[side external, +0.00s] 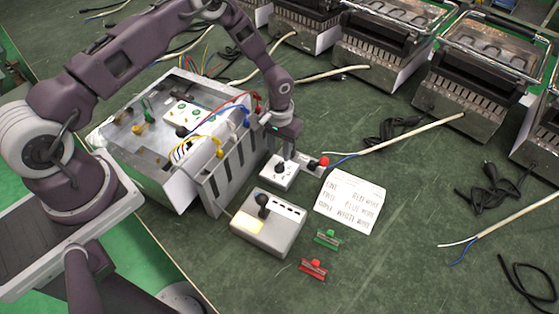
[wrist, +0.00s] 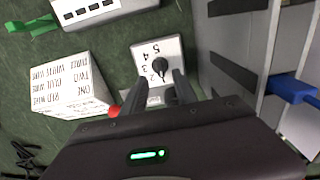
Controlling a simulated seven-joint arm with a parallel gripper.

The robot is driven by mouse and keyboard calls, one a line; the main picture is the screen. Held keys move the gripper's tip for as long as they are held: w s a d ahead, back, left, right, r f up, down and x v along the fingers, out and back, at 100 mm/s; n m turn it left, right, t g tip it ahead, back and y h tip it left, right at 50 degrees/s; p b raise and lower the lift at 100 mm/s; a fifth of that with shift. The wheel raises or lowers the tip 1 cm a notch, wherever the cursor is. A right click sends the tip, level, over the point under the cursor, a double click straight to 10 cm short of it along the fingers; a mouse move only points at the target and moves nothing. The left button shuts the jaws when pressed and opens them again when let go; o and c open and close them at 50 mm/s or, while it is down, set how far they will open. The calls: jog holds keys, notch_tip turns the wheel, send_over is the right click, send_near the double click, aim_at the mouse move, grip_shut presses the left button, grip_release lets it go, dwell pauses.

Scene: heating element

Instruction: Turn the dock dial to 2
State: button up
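A small white box with a black round dial (wrist: 160,65) and printed numbers around its left side shows in the wrist view. The same white box (side external: 278,177) is below my gripper in the side view. I cannot tell clearly which number the dial points at. My gripper (wrist: 156,84) has its two dark fingers apart with nothing between them, near the lower edge of this box. In the side view my gripper (side external: 285,150) points down just above the box and partly covers it.
A lever with a red knob (side external: 323,161) is right of the dial box. A larger box with a black knob (side external: 262,205) stands in front. An open metal casing with wires (side external: 222,165) is close on the left.

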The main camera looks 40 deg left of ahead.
aim_at(279, 165)
notch_tip(279, 165, down, 5)
jog(key=shift+f, duration=0.2)
jog(key=shift+c, duration=0.2)
grip_shut()
jog(key=m, duration=0.4)
jog(key=shift+m, duration=2.3)
jog(key=shift+s, duration=0.1)
